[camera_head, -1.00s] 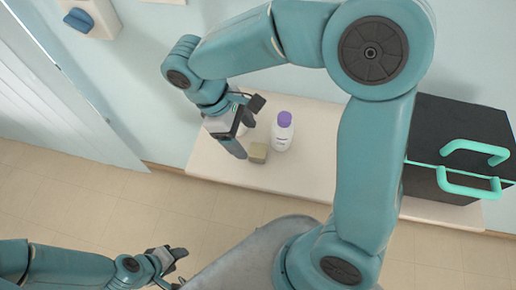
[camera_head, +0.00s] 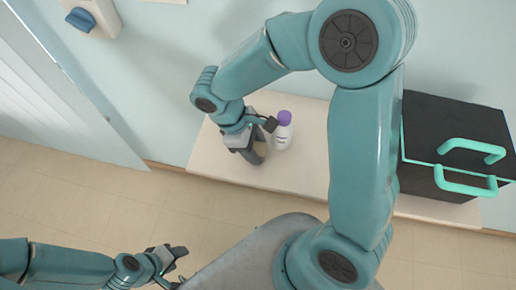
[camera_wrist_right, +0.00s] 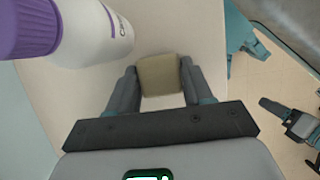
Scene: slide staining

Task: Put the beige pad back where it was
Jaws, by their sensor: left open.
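The beige pad (camera_wrist_right: 160,76) is a small block between the two fingers of my right gripper (camera_wrist_right: 160,84) in the right wrist view. Its sides lie very close to both fingers; I cannot tell whether they press on it. In the head view the pad (camera_head: 261,149) is partly hidden by my right gripper (camera_head: 254,154), low over the pale bench. My left gripper (camera_head: 178,264) is open and empty at the lower left, away from the bench.
A white bottle with a purple cap (camera_head: 283,132) stands right beside the pad and my right gripper. A black box with green handles (camera_head: 455,140) sits on the right of the pale bench (camera_head: 308,172). The bench's front left is clear.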

